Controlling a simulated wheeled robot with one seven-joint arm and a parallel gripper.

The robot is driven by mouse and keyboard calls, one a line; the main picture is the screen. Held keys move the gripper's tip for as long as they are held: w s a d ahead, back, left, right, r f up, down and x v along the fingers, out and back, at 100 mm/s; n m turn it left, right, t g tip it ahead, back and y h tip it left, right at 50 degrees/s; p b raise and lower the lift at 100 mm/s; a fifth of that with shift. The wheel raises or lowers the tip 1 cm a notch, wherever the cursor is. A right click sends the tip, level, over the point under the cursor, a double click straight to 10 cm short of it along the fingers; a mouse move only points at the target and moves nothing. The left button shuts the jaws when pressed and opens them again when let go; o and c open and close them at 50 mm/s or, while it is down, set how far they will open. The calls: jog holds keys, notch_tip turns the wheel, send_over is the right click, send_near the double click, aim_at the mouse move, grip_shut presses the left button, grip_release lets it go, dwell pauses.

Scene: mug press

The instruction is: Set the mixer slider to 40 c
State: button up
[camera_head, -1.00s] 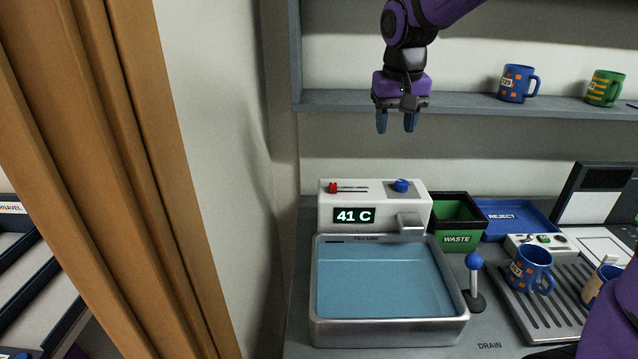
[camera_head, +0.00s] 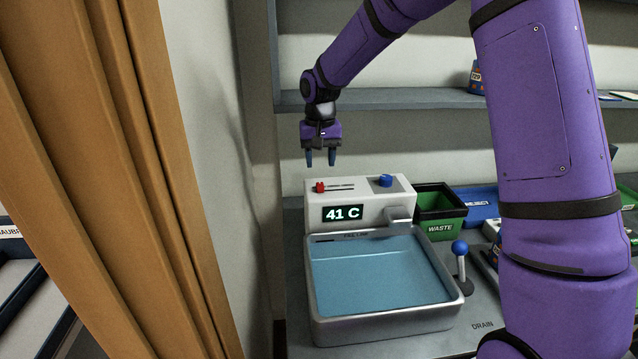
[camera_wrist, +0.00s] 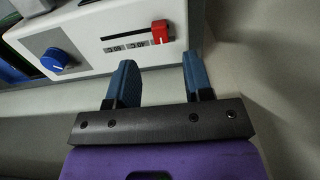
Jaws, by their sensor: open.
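The mixer slider is a small red knob (camera_head: 319,187) at the left end of a dark slot on top of the white mixer unit (camera_head: 365,206). The unit's display (camera_head: 343,213) reads 41 C. My gripper (camera_head: 321,158) is open and empty, pointing down above the knob. In the wrist view its blue fingertips (camera_wrist: 157,72) are apart, and the knob lies beyond the gap between them, not touched.
A blue dial (camera_head: 384,181) sits right of the slot. Below are the spout and a water-filled basin (camera_head: 445,303). A green waste bin (camera_head: 440,211) and blue-knobbed drain lever (camera_head: 460,248) stand to the right. A shelf (camera_head: 400,98) runs behind my arm; the wall is close on the left.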

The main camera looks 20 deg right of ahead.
aim_at(320, 185)
notch_tip(320, 185, down, 7)
jog(key=shift+f, duration=0.1)
dwell(0.4)
